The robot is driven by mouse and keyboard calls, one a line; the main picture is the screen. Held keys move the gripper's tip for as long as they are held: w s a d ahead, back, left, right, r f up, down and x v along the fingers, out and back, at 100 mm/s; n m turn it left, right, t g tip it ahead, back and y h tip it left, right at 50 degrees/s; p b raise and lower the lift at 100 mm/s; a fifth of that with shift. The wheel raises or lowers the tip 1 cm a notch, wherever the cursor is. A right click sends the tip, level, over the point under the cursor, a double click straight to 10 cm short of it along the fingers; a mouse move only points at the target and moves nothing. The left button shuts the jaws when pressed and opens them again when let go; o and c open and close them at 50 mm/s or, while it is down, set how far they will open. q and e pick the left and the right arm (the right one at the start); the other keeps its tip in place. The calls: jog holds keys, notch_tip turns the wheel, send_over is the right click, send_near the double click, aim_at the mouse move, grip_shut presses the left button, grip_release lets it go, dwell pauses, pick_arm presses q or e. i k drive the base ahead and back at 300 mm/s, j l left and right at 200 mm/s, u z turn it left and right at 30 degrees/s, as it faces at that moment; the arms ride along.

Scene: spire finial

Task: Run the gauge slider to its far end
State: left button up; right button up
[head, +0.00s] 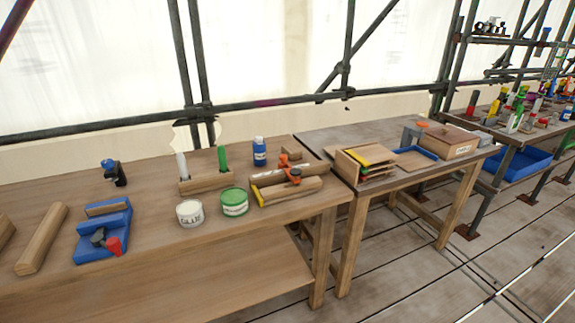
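No gauge slider can be made out with certainty. A small orange and dark tool (290,172) lies against wooden pieces near the right end of the near workbench; I cannot tell whether it is the gauge. A grey block with an orange top (413,132) stands on the second table, also too small to identify. A blue vise-like fixture (103,232) with a red handle (113,245) sits at the left of the near bench. Neither of my grippers is in view.
The near workbench (150,205) also holds a white glue tin (189,213), a green tin (234,202), a blue bottle (259,151) and a wooden bar (42,238). The second table (350,137) bears a slotted rack (366,163) and a wooden box (448,142). Plank floor lies open at lower right.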

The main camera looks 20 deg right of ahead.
aim_at(283, 158)
jog(key=i+j, duration=0.3)
jog(key=i, duration=0.2)
jog(key=i+j+z, duration=0.15)
jog(key=i+j, duration=0.15)
jog(key=i, duration=0.2)
